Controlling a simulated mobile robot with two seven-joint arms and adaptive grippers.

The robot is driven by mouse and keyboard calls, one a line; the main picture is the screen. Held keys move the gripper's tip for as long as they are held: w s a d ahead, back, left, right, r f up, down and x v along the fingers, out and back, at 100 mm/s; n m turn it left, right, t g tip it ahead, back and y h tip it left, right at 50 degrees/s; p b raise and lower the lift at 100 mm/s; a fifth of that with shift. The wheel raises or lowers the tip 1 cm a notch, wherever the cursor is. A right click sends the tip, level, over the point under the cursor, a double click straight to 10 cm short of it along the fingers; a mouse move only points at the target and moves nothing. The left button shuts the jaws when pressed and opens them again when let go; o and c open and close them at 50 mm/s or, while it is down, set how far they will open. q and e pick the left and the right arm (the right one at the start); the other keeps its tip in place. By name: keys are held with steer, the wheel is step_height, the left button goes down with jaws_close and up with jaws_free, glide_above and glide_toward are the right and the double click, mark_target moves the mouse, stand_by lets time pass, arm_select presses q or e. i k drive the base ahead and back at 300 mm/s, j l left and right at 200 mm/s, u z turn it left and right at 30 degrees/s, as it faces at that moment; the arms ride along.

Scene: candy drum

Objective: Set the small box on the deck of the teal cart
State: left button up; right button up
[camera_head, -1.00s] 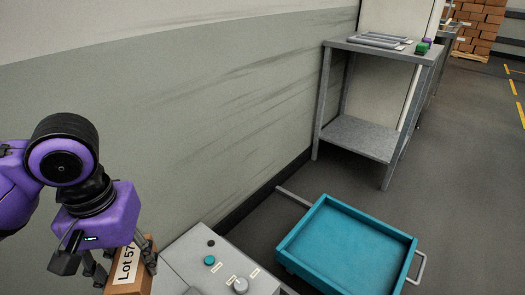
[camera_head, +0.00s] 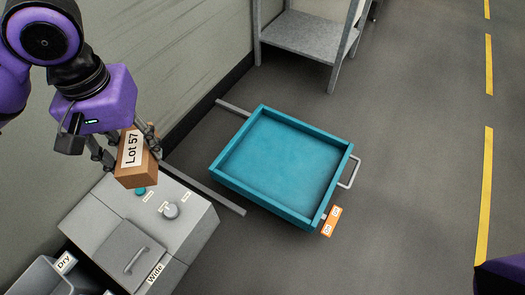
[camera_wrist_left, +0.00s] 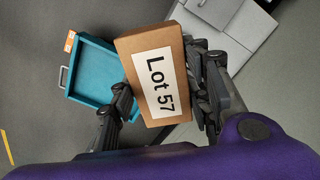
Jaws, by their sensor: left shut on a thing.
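The small box (camera_head: 136,176) is a brown carton with a white "Lot 57" label. My left gripper (camera_head: 131,157) is shut on it, with a finger on either side, and holds it above the grey machine. In the left wrist view the box (camera_wrist_left: 150,45) sits between the fingers of the left gripper (camera_wrist_left: 163,97). The teal cart (camera_head: 280,160) stands on the floor to the right of the box, its shallow walled deck empty. It also shows in the left wrist view (camera_wrist_left: 95,72), beyond and left of the box. My right gripper is not in view.
The grey machine (camera_head: 110,215) with a knob and labels stands below the box. A grey rail (camera_head: 205,188) lies between it and the cart. An orange tag (camera_head: 331,221) is at the cart's near right corner. A grey shelf stand (camera_head: 300,38) is behind; floor at right is clear.

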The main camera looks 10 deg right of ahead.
mark_target(301, 172)
steer(key=i+l, duration=0.15)
steer(key=l, duration=0.25)
steer(key=i+l, duration=0.15)
steer(key=l, duration=0.2)
steer(key=i+l, duration=0.15)
steer(key=l, duration=0.25)
steer(key=i+l, duration=0.15)
steer(key=l, duration=0.25)
steer(key=i+l+z, duration=0.1)
steer(key=l, duration=0.3)
